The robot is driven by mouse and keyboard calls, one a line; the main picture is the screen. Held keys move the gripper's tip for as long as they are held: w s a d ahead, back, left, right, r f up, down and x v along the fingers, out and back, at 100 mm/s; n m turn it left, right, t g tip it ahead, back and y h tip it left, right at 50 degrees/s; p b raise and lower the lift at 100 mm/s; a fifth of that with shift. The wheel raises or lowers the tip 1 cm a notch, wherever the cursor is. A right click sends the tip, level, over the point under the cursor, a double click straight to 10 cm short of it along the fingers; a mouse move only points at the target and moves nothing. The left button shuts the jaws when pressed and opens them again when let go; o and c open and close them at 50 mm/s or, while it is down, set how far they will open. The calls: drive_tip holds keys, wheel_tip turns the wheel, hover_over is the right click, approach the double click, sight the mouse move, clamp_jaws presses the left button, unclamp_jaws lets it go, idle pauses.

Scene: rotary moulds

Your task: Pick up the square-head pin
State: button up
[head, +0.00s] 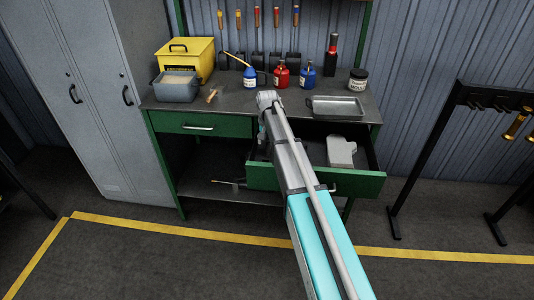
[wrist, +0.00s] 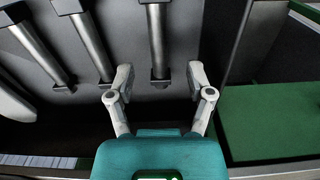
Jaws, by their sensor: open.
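My gripper (wrist: 158,82) is open in the wrist view, its two fingers spread over the open drawer. A grey metal pin (wrist: 157,42) with dark blocky ends lies between the lines of the fingers, its near end close to the fingertips. Two similar pins, a middle one (wrist: 92,45) and a left one (wrist: 42,52), lie to its left. Their upper ends are partly cut off by the frame, so I cannot tell for sure which has the square head. In the head view my arm hides the gripper and the pins.
A dark divider (wrist: 236,45) stands right of the pins. A metal tray (head: 336,106), cans and a yellow box (head: 187,58) are on the bench.

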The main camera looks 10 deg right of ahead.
sight(268, 150)
drive_tip(key=shift+f+b, duration=2.45)
drive_tip(key=shift+f, duration=0.1)
clamp_jaws()
